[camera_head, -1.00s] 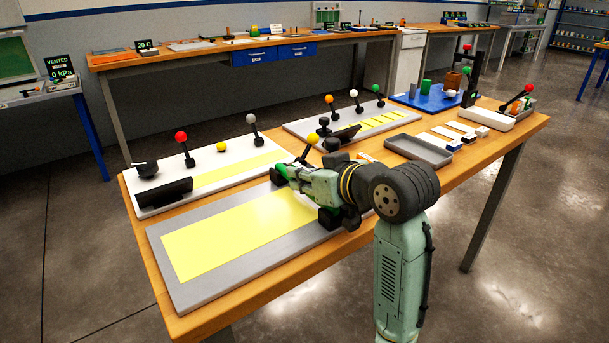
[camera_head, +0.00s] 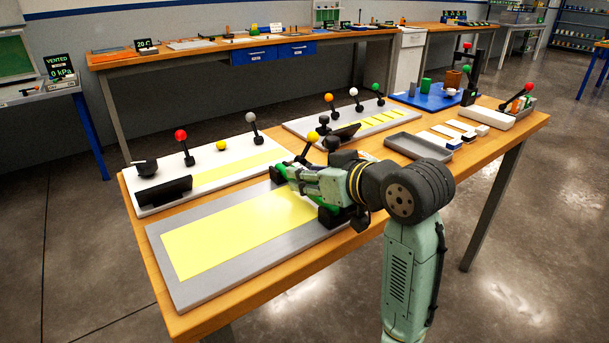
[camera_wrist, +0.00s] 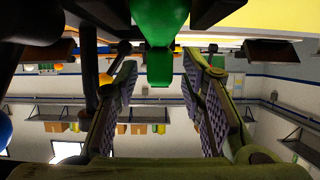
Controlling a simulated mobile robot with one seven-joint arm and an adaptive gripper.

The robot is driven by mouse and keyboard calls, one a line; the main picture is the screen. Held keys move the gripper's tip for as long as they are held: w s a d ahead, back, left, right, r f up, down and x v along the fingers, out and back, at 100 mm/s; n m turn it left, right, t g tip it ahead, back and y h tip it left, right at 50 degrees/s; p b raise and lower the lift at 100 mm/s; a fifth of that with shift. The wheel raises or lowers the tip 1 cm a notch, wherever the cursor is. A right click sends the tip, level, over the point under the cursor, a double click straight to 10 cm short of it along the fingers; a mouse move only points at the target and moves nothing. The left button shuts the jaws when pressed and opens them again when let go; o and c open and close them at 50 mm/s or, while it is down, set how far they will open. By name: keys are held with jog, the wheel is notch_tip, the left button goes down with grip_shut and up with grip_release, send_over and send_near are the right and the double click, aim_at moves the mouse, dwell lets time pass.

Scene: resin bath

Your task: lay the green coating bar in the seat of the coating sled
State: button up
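The green coating bar (camera_head: 327,212) lies at the coating sled (camera_head: 343,219), at the right end of the yellow strip on the grey plate. Its far end shows by the sled's far black block. In the wrist view the green bar (camera_wrist: 160,22) is at top centre, with dark parts on both sides of it. I cannot tell whether the bar is fully down in the seat.
The grey plate (camera_head: 190,293) with its yellow strip (camera_head: 235,238) is clear to the left. A white plate (camera_head: 233,162) with knobbed levers and a black block lies behind. A grey tray (camera_head: 420,150) stands to the right. A yellow-knobbed lever (camera_head: 310,138) rises close behind my gripper.

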jog(key=v, duration=1)
jog(key=shift+b, duration=0.3)
dwell(0.4)
